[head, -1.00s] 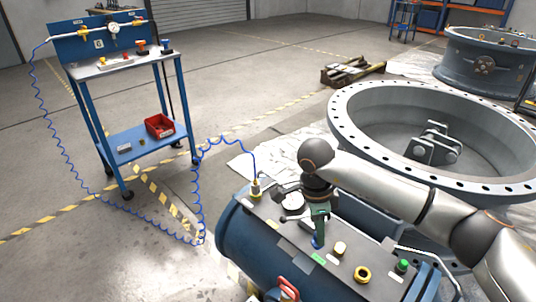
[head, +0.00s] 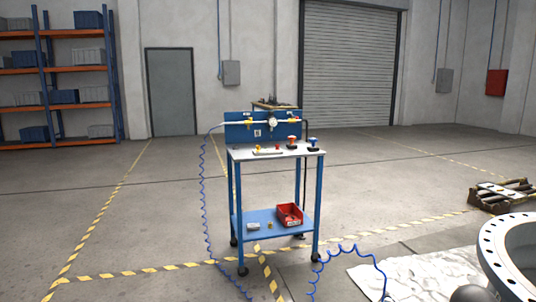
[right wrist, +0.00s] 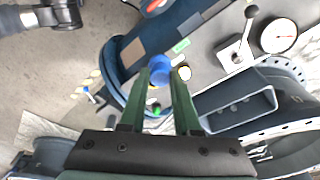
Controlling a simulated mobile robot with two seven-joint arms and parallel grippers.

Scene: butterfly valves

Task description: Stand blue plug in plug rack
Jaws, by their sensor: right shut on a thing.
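In the right wrist view my right gripper (right wrist: 159,80) has its two green fingers shut on a blue plug (right wrist: 160,66). The plug's rounded blue end shows between the fingertips, above the blue drum-like body with pale panels; whether it touches that body is unclear. In the head view a small pale strip with yellow and red pieces (head: 268,151) lies on the blue cart's top (head: 236,154); I cannot tell if it is the plug rack. A red-topped piece (head: 293,141) and a blue-topped piece (head: 313,143) stand right of it. My left gripper is not identifiable.
The cart's lower shelf holds a red bin (head: 289,215). A coiled blue hose (head: 206,205) hangs left of the cart and runs along the floor. A large flanged ring (head: 505,265) is at right. A lever (right wrist: 242,38) and gauge (right wrist: 278,35) are near my right gripper.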

